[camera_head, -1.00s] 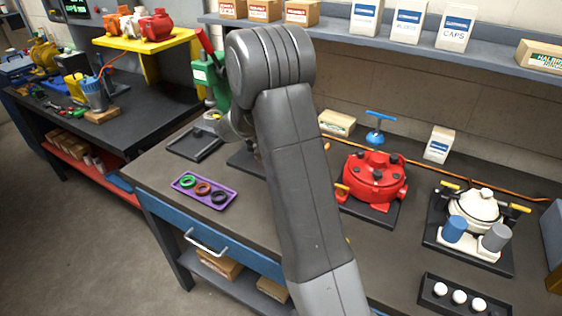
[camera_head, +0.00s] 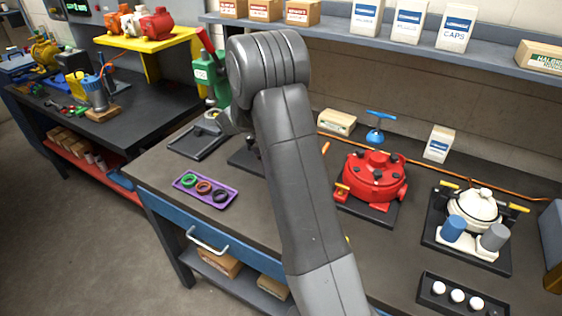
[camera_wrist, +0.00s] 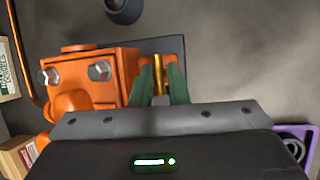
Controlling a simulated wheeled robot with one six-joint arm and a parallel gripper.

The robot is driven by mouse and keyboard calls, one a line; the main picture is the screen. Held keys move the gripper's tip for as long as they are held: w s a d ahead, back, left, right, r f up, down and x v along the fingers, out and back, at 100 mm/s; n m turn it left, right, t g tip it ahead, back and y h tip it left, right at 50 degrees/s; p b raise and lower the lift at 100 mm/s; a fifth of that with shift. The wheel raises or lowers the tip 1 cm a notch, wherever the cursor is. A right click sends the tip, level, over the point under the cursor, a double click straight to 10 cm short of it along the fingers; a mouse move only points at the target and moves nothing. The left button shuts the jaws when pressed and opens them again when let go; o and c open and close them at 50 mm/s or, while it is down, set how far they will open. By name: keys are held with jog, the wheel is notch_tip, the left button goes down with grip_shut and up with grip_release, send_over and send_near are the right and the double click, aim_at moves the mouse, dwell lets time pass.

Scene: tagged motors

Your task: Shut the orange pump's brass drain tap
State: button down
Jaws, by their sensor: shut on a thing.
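The orange pump (camera_wrist: 100,75) fills the left of the wrist view, a boxy body with bolt heads on its near face, on a dark base plate (camera_wrist: 175,44). Its brass drain tap (camera_wrist: 157,66) is a narrow brass bar beside the body. My gripper (camera_wrist: 160,75) has its two green fingers on either side of the tap, shut on it. The bar's lower end is hidden by my gripper. In the head view my arm hides the pump and my fingers.
On the bench are a purple tray (camera_head: 228,203) of rings, a red pump (camera_head: 370,175), a cream pump (camera_head: 473,208) and a black tray (camera_head: 425,286) with white caps. The purple tray shows close to my gripper in the wrist view (camera_wrist: 301,133).

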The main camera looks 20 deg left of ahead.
jog(key=c, duration=1.4)
grip_release()
jog(key=shift+c, duration=0.2)
jog(key=shift+r, duration=0.1)
jog(key=b+v, duration=0.1)
jog(key=v, duration=1.2)
jog(key=shift+a+r, duration=0.2)
jog(key=shift+r, duration=0.15)
jog(key=shift+f, duration=0.1)
jog(key=p+x, duration=0.1)
jog(key=x, duration=1.2)
jog(key=shift+d+f, duration=0.2)
jog(key=shift+f, duration=0.15)
jog(key=shift+r, duration=0.1)
